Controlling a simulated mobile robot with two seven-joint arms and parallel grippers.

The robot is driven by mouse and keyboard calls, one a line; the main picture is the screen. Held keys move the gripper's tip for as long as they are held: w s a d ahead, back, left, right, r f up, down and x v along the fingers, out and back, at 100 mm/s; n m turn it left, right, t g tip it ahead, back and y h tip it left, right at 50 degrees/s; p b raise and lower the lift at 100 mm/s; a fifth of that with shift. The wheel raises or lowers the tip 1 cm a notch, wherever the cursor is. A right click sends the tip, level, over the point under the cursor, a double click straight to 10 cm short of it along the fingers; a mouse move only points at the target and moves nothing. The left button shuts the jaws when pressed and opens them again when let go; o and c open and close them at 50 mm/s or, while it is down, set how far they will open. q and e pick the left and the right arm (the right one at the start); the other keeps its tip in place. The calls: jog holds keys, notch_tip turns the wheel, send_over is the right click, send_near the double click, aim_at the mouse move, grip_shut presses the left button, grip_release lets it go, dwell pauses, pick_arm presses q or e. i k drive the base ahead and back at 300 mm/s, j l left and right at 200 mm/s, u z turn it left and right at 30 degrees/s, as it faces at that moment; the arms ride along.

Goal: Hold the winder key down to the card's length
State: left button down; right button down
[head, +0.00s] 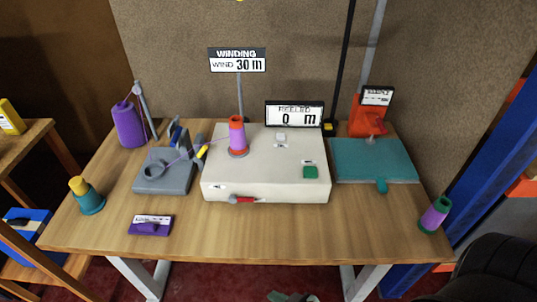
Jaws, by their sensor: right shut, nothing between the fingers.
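The winder is a cream box (222,180) in the middle of the table. A green key (310,172) sits at the right of its top, and a smaller white key (280,137) sits behind; their labels are too small to read. The card (237,65) on a post reads WINDING, WIND 30 m. The display (294,116) reads 0 m. An orange and purple cone (237,137) stands on the winder. A dark part of my right arm shows at the lower right corner, apart from the keys. My right gripper is shut and empty; its fingertips are indistinct. My left gripper is out of view.
A grey thread device (165,180) and a purple cone (129,125) stand left of the winder. A teal plate (370,160) with a red device (366,120) lies right. Small spools (87,197) and (434,215) stand near both table ends. The front right of the table (370,225) is clear.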

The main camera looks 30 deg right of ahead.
aim_at(310, 172)
jog(key=z, duration=1.3)
